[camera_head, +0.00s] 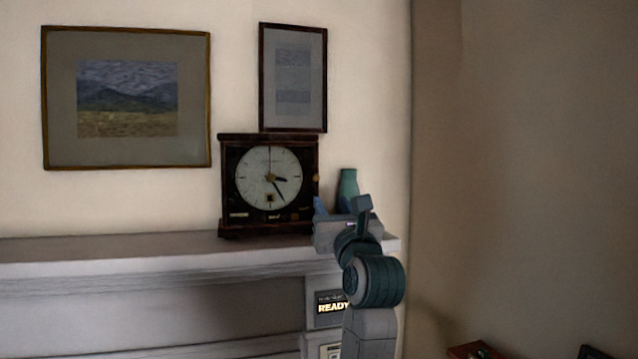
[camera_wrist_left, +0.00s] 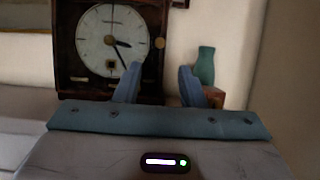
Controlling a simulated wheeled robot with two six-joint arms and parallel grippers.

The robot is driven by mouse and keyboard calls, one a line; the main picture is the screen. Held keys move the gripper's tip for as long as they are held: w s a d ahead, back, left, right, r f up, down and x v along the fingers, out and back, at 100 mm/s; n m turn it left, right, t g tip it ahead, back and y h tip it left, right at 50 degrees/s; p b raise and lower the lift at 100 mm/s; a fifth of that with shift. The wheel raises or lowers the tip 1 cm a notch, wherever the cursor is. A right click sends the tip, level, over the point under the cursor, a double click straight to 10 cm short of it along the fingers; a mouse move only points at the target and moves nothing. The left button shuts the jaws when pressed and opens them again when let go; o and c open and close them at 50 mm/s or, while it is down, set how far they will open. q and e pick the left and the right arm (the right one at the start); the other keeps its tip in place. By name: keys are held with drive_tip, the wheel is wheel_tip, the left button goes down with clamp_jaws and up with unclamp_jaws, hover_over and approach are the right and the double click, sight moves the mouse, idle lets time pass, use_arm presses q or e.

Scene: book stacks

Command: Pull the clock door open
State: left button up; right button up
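A dark wooden clock (camera_head: 230,190) with a round pale face stands upright on the mantel shelf, and it also fills the upper left of the left wrist view (camera_wrist_left: 67,60). Its front door (camera_head: 243,155) looks shut. A small brass-coloured knob (camera_head: 316,179) sits at the clock's right edge and shows in the left wrist view (camera_wrist_left: 159,43). My left gripper (camera_head: 341,206) is in front of the shelf, below and right of the knob. In the left wrist view its two blue fingers (camera_wrist_left: 158,82) are spread apart with nothing between them. My right gripper is not in view.
A green vase (camera_head: 347,183) stands on the shelf right of the clock, close behind my left gripper. The mantel shelf (camera_head: 110,250) is clear left of the clock. Two framed pictures (camera_head: 60,100) (camera_head: 292,75) hang above. A wall closes off the right side.

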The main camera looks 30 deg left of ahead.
sight(317, 178)
use_arm(q)
drive_tip(key=p+x, duration=0.4)
drive_tip(key=x, duration=0.5)
drive_tip(key=shift+w+a+r, duration=0.2)
drive_tip(key=shift+w+a, duration=0.25)
drive_tip(key=shift+a, duration=0.1)
clamp_jaws()
